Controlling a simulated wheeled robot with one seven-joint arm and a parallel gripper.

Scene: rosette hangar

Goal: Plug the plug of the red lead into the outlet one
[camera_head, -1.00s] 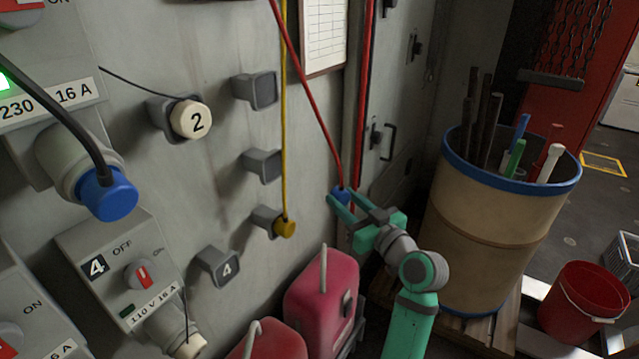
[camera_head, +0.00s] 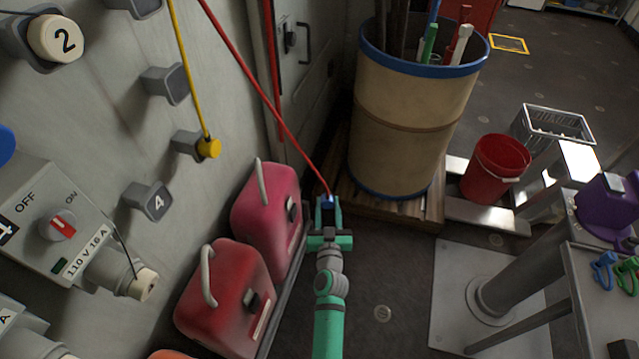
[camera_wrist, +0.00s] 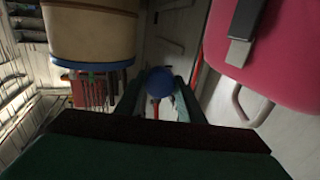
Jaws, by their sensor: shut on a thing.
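My gripper (camera_head: 328,205) is shut on the blue plug (camera_head: 327,199) at the end of the red lead (camera_head: 268,107). In the wrist view the round blue plug (camera_wrist: 159,83) sits between the two fingers. The red lead runs from the plug up and left, out of the head view's top edge. My gripper holds the plug out in front of the wall, right of the red canisters and left of the barrel's foot. An outlet box marked 4 (camera_head: 58,225) with a red switch is on the wall at left. I cannot make out outlet one in these frames.
Two red canisters (camera_head: 225,300) stand along the wall. A tan barrel (camera_head: 410,125) stands on a wooden pallet. A yellow lead (camera_head: 187,65) hangs to a yellow plug (camera_head: 208,148) in a wall holder. A red bucket (camera_head: 495,168) and a bench (camera_head: 600,290) are at right.

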